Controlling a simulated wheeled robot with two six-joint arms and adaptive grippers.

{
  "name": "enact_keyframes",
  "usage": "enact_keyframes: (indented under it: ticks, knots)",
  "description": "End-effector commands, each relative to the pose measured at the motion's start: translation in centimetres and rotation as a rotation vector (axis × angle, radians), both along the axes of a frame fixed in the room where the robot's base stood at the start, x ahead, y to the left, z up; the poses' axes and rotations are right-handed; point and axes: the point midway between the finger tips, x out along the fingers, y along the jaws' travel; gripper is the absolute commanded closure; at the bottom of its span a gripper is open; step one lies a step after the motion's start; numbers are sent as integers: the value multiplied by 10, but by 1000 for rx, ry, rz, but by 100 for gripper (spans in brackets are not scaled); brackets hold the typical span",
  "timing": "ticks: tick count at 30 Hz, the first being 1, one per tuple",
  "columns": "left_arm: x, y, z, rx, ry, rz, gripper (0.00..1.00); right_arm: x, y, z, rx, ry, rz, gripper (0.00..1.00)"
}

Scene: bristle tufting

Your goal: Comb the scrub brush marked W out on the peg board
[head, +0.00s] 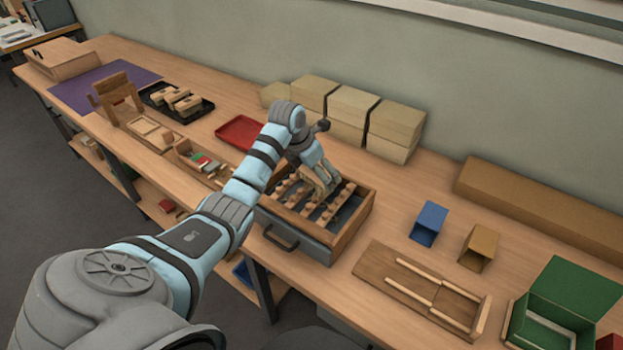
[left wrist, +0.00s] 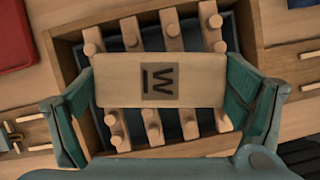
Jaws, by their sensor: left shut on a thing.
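The scrub brush is a pale wooden block (left wrist: 112,83) with a dark square bearing a W and a bar. My left gripper (head: 319,178) is shut across its two ends; teal fingers show on both sides in the left wrist view (left wrist: 165,90). The brush is over the peg board, whose wooden rails (head: 291,205) carry rows of rounded pegs (left wrist: 153,120) inside a wood-framed box with a grey handled front. The brush's underside and bristles are hidden, so I cannot tell whether they touch the pegs. My right gripper is not in view.
A red tray (head: 240,131) and a divided wooden box (head: 201,163) lie left of the peg board. A blue holder (head: 429,223), a tan holder (head: 479,247) and a railed board (head: 425,288) stand to the right. Cardboard boxes (head: 350,105) line the wall behind.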

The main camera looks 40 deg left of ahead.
Motion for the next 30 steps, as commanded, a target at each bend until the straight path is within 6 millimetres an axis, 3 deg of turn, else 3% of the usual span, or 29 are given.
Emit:
enact_keyframes:
  ticks: [4,10,25,30]
  knots:
    - [18,0,-5,-2,-3,1,39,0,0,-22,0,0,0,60]
    - [27,0,0,-1,0,0,39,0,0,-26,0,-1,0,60]
    - [27,1,58,0,-2,-1,39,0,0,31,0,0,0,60]
    - [27,1,64,0,-2,-1,39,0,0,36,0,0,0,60]
